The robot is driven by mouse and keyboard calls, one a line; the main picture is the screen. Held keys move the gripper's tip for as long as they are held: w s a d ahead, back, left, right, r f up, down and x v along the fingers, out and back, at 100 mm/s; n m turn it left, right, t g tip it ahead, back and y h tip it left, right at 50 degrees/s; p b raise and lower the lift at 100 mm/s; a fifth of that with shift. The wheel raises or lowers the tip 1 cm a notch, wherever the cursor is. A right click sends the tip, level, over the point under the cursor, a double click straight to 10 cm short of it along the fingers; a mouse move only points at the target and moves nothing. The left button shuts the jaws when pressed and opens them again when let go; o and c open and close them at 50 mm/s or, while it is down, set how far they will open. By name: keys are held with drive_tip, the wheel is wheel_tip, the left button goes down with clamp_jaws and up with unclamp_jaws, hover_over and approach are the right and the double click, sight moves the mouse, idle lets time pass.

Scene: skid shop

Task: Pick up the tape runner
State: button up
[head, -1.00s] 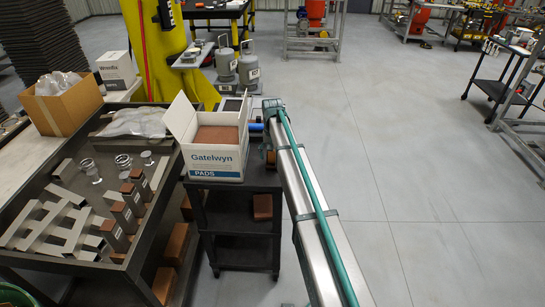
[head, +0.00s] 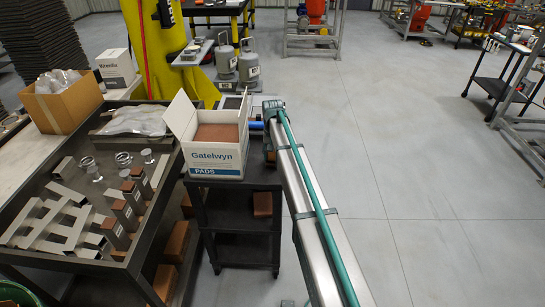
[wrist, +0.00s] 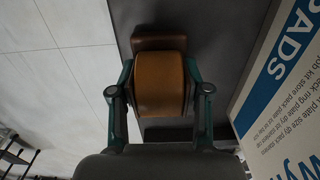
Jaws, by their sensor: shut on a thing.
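In the wrist view, a rounded orange-brown thing, taken to be the tape runner (wrist: 160,88), sits between the two green fingers of my gripper (wrist: 158,75). The fingers touch it from both sides, and it is held close in front of the palm. Its underside is hidden. In the head view, my arm reaches to the right side of the small dark cart, and its own links mostly hide the gripper and the held thing.
An open white Gatelwyn pads box (head: 215,164) stands on the dark cart (head: 240,217), close to the right of my gripper in the wrist view. A darker brown block (wrist: 158,43) lies just beyond the held thing. Open floor (head: 400,150) lies to the right.

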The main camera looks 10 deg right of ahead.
drive_tip(key=shift+r, duration=0.2)
drive_tip(key=shift+r+b, duration=0.3)
drive_tip(key=shift+r, duration=0.3)
drive_tip(key=s+r+b, duration=0.5)
drive_tip(key=s+r, duration=0.6)
drive_tip(key=s, duration=0.3)
drive_tip(key=shift+d+r, duration=0.25)
